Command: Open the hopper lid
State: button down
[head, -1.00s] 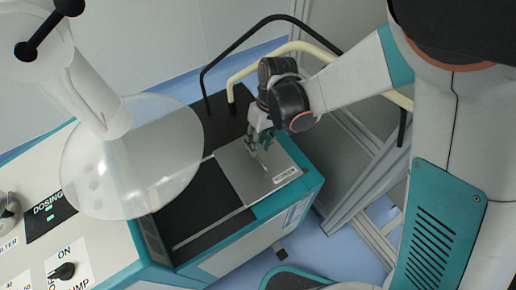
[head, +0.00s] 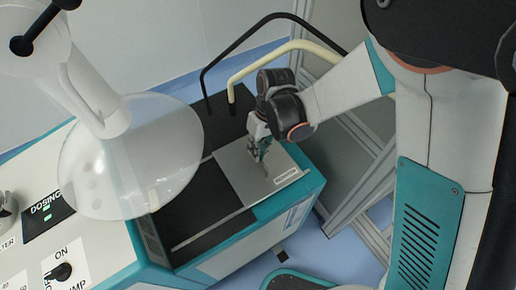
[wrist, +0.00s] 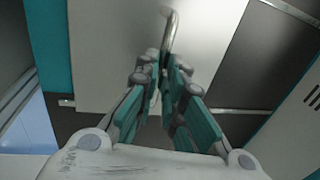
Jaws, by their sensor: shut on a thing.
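The hopper lid (head: 242,182) is a flat grey metal plate with a small label on its right edge. It lies level on top of the teal and white machine (head: 262,226), and its grey surface also shows in the wrist view (wrist: 110,45). A thin curved metal handle (wrist: 171,32) stands on the lid. My gripper (head: 260,154) is over the lid, pointing down. In the wrist view its teal fingers (wrist: 166,62) are closed on the near end of the handle. The fingers hide part of the handle.
A large translucent disc on a white column (head: 130,160) stands left of the lid. Black and cream bent tubes (head: 290,44) rise behind it. A metal frame (head: 365,190) stands to the right. A control panel with a knob (head: 60,271) is at the lower left.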

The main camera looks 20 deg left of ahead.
send_over(235, 174)
jog(key=shift+b, duration=0.4)
jog(key=c, duration=1.7)
grip_release()
jog(key=r, duration=0.4)
jog(key=w+d+r, duration=0.1)
jog(key=r, duration=0.7)
jog(key=shift+w+d, duration=0.2)
jog(key=shift+w, duration=0.05)
jog(key=shift+o, duration=0.3)
jog(key=shift+f, duration=0.1)
